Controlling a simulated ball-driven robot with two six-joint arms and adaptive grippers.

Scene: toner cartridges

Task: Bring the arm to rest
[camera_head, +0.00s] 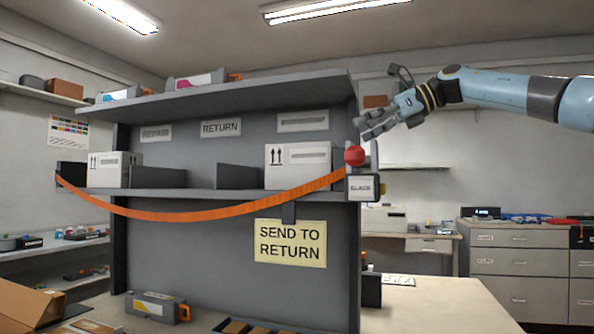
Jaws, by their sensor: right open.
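My right arm (500,90) comes in from the right edge. My right gripper (372,125) is at the right end of the shelf unit, its fingers pointing left and down. It is open, with nothing seen between its fingers. A red ball-shaped knob (354,156) is just below the fingers; I cannot tell whether they touch it. An orange strap (200,214) sags across the front of the shelf from the left end to the knob's side. My left gripper is not in view.
The grey shelf unit (240,90) holds white boxes (298,165) on its middle shelf and cartridges (200,79) on top. A grey cartridge (155,306) with an orange handle lies on the table (430,305). An open carton (28,303) stands at left.

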